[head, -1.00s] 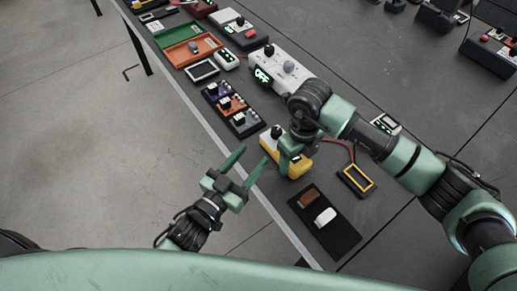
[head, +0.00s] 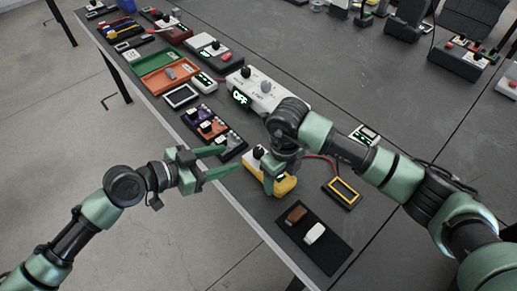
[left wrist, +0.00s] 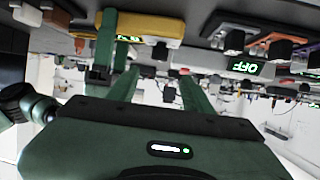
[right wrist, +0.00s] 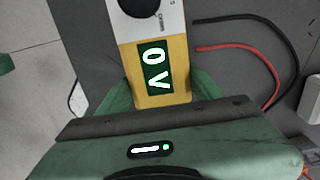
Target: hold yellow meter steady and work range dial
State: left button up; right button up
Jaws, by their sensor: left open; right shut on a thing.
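The yellow meter (head: 284,187) lies near the front edge of the table, with a light face and a black range dial (head: 258,152) at its far end. In the right wrist view the meter (right wrist: 176,58) shows "0 V", and part of the dial (right wrist: 140,5) shows at the top edge. My right gripper (head: 270,178) is shut on the meter's near end, one finger on each side. My left gripper (head: 231,159) is open and empty, left of the dial and apart from it. The meter (left wrist: 150,27) also shows upside down in the left wrist view.
A black mat (head: 338,252) with a brown and a white block lies right of the meter. A yellow-framed device (head: 342,192), a black rack (head: 236,143) of coloured modules and a white box (head: 262,102) reading "OFF" stand nearby. Red and black leads (right wrist: 265,65) run from the meter.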

aim_at(258, 151)
pick_arm(q)
jog(key=x, duration=1.1)
jog(key=shift+w+d+f, duration=0.1)
jog(key=shift+w+d, duration=0.1)
jog(key=shift+d, duration=0.15)
grip_shut()
